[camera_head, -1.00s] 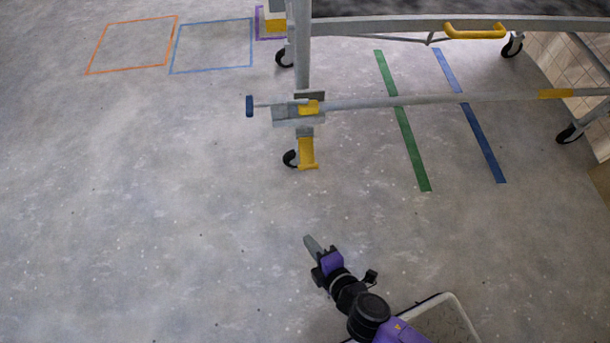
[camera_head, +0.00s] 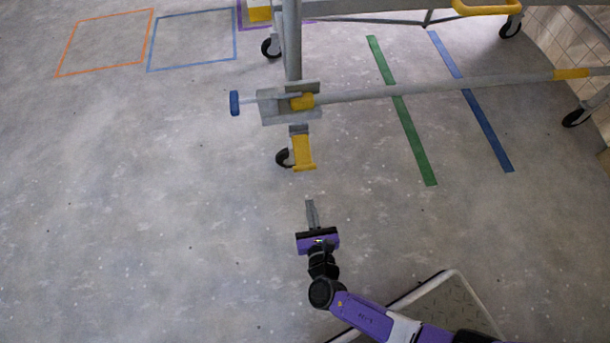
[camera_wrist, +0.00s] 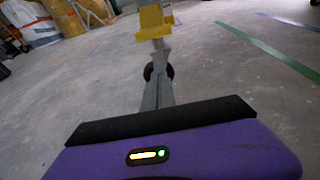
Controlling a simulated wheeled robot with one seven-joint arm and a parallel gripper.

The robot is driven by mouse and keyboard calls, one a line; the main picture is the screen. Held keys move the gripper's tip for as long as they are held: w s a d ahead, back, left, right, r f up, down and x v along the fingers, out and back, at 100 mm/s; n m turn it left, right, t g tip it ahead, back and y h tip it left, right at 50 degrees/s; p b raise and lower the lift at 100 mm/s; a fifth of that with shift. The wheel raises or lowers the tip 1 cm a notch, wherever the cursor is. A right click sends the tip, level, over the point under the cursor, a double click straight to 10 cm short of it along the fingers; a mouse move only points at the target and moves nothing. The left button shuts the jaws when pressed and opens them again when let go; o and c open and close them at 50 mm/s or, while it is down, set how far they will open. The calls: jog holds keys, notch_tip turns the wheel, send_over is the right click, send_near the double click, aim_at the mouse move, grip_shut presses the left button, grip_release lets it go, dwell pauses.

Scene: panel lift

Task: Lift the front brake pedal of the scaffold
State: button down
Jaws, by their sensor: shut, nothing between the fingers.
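The front brake pedal (camera_head: 304,153) is a yellow plate above the front caster (camera_head: 283,158) of the scaffold (camera_head: 293,60). It slopes down toward me. In the wrist view the yellow pedal (camera_wrist: 154,21) shows at the top, just beyond my fingertips, with a dark wheel (camera_wrist: 150,72) below it, partly hidden by my fingers. My gripper (camera_head: 309,203) is shut and empty. It points at the pedal from the near side, with a gap of floor between them in the head view.
Green (camera_head: 402,110) and blue (camera_head: 472,100) tape strips lie on the floor to the right. The floor left of the caster is clear.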

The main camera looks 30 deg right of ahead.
aim_at(302, 153)
jog(key=b+x, duration=0.5)
jog(key=x, duration=0.5)
jog(key=shift+s+r+p, duration=0.15)
jog(key=shift+r+p, duration=0.35)
jog(key=shift+r, duration=0.5)
jog(key=shift+s+r+p, duration=0.15)
jog(key=shift+r+p, duration=0.35)
jog(key=shift+r, duration=0.5)
jog(key=shift+r, duration=0.1)
